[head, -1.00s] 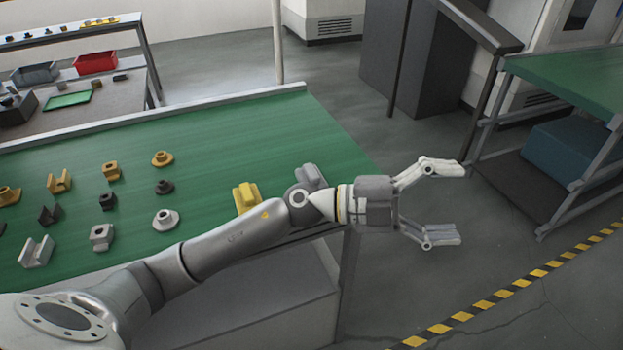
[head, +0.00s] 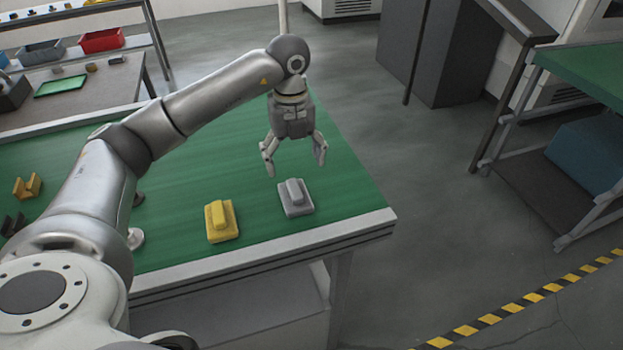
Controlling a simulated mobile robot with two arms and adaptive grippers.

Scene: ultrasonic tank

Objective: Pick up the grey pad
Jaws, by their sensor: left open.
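The grey pad (head: 295,198) lies on the green table top (head: 346,178) near its right front corner. It is a flat block with a raised rib on top. My left gripper (head: 294,168) is open and empty, with its fingers pointing down. In the picture it hangs just above and behind the grey pad, apart from it. My right gripper is not in view.
A yellow pad (head: 221,221) of like shape lies left of the grey one. A yellow bracket (head: 28,187) and dark parts stand at the far left, partly behind my arm. The table's right end is clear.

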